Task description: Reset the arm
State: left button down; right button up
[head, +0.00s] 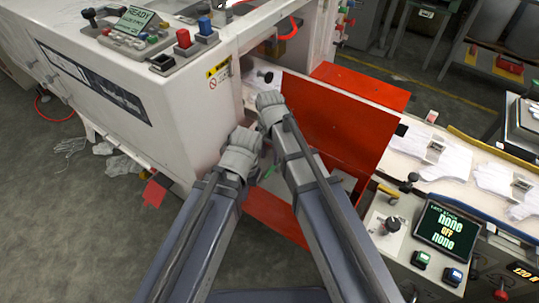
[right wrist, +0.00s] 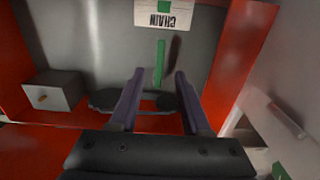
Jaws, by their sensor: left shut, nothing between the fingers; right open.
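My right gripper (right wrist: 157,76) is open in the right wrist view, with two dark purple fingers apart and nothing between them. Beyond the fingertips a green upright bar (right wrist: 160,62) stands below a white sign reading CHAIN (right wrist: 163,13). A dark rounded part lies behind and below the fingers, partly hidden. In the head view my right gripper (head: 270,106) is at the red-panelled opening of the white machine. My left gripper (head: 241,150) is shut and empty, lower and to its left, close to the machine's corner. The wrists hide most of both fingers there.
A red panel (head: 335,120) stands right of my grippers. The white machine (head: 150,90) with buttons on top is at left. A conveyor with white gloves (head: 500,180) and a control panel (head: 447,228) are at right. A grey box (right wrist: 53,93) sits left in the compartment.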

jog(key=shift+r, duration=0.5)
pick_arm(q)
jog(key=shift+r, duration=0.4)
pick_arm(e)
jog(key=shift+f, duration=0.1)
